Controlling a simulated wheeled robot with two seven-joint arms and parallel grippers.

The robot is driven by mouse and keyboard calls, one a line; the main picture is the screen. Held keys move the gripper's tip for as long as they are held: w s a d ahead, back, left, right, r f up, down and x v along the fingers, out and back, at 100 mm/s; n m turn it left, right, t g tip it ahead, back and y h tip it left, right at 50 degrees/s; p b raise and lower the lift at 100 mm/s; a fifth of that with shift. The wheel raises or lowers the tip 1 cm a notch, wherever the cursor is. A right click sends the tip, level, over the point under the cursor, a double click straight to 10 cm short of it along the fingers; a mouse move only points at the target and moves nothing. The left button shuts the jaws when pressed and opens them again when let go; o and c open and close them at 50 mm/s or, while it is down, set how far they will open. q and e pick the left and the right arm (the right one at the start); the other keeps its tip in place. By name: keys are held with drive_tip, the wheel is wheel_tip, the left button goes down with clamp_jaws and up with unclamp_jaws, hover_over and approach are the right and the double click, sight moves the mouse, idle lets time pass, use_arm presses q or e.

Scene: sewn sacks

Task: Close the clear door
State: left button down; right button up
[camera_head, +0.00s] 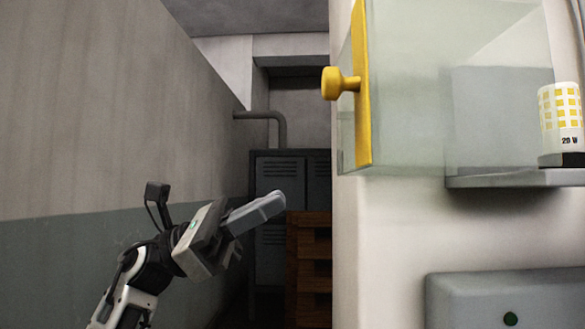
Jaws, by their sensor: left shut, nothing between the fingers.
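The clear door (455,85) is a see-through panel at the upper right, with a yellow edge strip (362,120) and a round yellow knob (338,83) on its left side. It stands swung out from the white wall, open. My left gripper (277,204) comes in from the lower left. Its fingers are shut and empty, pointing right and slightly up. It is below and left of the knob, apart from the door. My right gripper is not in view.
A grey shelf (515,179) behind the door carries a white and yellow patterned cylinder (559,112). A grey box (500,290) with a green button is on the wall below. Lockers (268,175) and stacked wooden pallets (309,260) stand at the back. A grey wall (100,110) runs along the left.

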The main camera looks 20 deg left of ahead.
sight(356, 97)
use_arm(q)
drive_tip(key=s+a+r+m+t+y, duration=0.2)
drive_tip(key=s+a+r+m+y, duration=0.3)
drive_tip(key=s+r+m, duration=0.35)
drive_tip(key=shift+m+y, duration=0.25)
drive_tip(key=shift+y, duration=0.05)
drive_tip(key=d, duration=0.4)
drive_tip(key=d+r+p, duration=0.1)
drive_tip(key=d, duration=0.2)
drive_tip(key=d+r+p, duration=0.1)
drive_tip(key=d, duration=0.3)
drive_tip(key=shift+w+d, duration=0.3)
drive_tip(key=shift+d, duration=0.05)
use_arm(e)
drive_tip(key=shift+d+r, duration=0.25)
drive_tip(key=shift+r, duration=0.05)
use_arm(q)
drive_tip(key=shift+d, duration=0.1)
